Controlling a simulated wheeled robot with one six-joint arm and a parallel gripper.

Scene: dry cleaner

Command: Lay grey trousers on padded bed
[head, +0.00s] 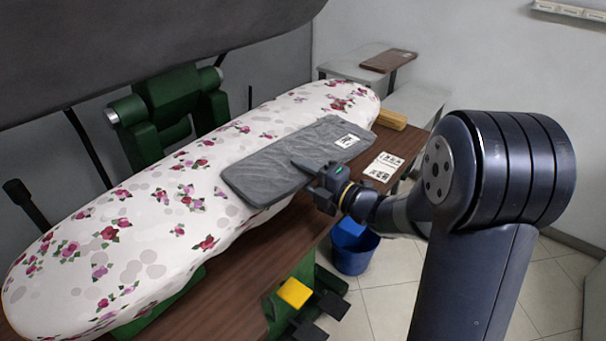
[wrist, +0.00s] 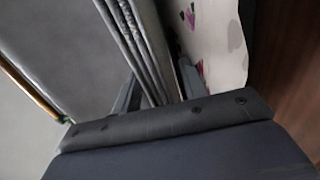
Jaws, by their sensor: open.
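The folded grey trousers (head: 290,158) lie flat on the flowered padded bed (head: 150,235), towards its far end, with a white label on top. Their near edge reaches the bed's near side. My gripper (head: 303,166) is at this near edge, with one dark finger showing above the cloth. In the wrist view my gripper (wrist: 158,88) has its fingers apart, with the layered edge of the trousers (wrist: 143,45) between them. The bed's flowered cover (wrist: 215,40) shows to the right there. Whether the fingers touch the cloth cannot be told.
A brown wooden table (head: 285,225) runs under the bed. A printed card (head: 383,166) and a tan block (head: 391,119) lie on it. A blue bucket (head: 354,248) stands on the floor. A large grey press head (head: 130,35) hangs above the bed. Yellow and black pedals (head: 294,292) are below.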

